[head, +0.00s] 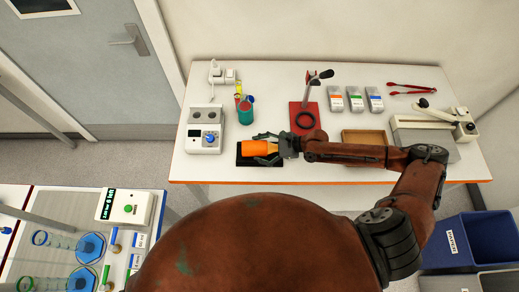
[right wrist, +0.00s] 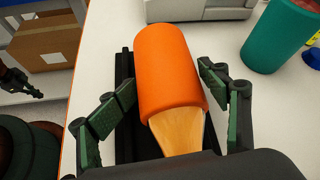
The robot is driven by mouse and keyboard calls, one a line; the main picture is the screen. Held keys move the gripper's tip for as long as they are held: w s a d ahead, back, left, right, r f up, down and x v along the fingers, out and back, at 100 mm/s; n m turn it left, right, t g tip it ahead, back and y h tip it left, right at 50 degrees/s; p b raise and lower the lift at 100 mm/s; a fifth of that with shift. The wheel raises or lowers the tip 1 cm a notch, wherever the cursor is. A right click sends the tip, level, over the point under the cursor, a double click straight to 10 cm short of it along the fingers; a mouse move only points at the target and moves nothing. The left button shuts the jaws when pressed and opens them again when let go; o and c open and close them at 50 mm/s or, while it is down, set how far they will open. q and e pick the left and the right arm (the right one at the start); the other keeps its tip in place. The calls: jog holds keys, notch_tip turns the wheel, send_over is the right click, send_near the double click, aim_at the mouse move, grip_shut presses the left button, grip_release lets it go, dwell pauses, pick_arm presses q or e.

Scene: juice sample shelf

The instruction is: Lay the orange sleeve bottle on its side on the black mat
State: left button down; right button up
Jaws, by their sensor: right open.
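The orange sleeve bottle (head: 255,148) lies on its side on the black mat (head: 245,162) near the table's front edge. In the right wrist view the bottle (right wrist: 170,75) has its orange sleeve pointing away and its pale amber, narrowing part toward my palm. The black mat (right wrist: 125,75) shows beside it. My right gripper (head: 267,147) is open, with one finger on each side of the bottle. In the right wrist view its fingers (right wrist: 165,95) stand apart from the sleeve. A dark gripper-like shape, probably my left gripper (right wrist: 22,83), shows small at the left edge; its jaws are unclear.
A teal cup (head: 245,112) stands behind the mat, with a white device (head: 205,130) to the left. A red stand (head: 298,122) and a wooden tray (head: 365,148) are to the right. Several small boxes (head: 355,99) stand farther back.

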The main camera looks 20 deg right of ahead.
jog(key=v, duration=1.2)
